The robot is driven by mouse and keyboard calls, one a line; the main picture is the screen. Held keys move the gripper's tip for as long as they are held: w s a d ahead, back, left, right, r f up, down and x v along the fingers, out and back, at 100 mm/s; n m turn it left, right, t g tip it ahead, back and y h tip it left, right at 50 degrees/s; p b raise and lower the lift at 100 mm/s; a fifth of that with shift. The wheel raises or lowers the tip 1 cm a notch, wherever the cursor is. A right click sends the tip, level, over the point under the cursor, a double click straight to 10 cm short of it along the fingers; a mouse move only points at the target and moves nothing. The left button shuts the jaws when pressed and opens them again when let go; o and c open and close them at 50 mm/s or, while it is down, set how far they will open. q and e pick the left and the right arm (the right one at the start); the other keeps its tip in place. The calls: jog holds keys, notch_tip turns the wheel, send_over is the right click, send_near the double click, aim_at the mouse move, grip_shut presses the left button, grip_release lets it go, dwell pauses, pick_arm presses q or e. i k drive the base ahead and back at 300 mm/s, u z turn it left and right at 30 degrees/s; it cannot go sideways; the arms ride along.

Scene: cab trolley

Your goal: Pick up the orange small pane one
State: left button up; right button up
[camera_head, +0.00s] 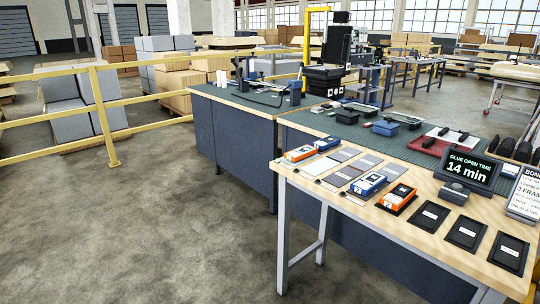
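Two orange-cased items lie on the wooden-topped table (424,214) at the right. One orange item (300,153) is near the table's far left corner. The other orange item (397,199) is nearer the middle, with a dark top and a white label. Flat grey panes (342,176) lie between them. I cannot tell from this distance which item the task names. Neither of my grippers is in view.
Blue items (368,184) lie beside the orange ones. Black labelled plates (466,233) lie toward the right. A display reading "14 min" (467,172) stands behind. A yellow railing (105,115) is at left; the concrete floor (140,220) before it is clear.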

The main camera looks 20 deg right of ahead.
aim_at(296, 154)
jog(key=u, duration=0.45)
jog(key=i, duration=1.4)
jog(key=z, duration=0.7)
jog(key=i, duration=1)
jog(key=z, duration=0.95)
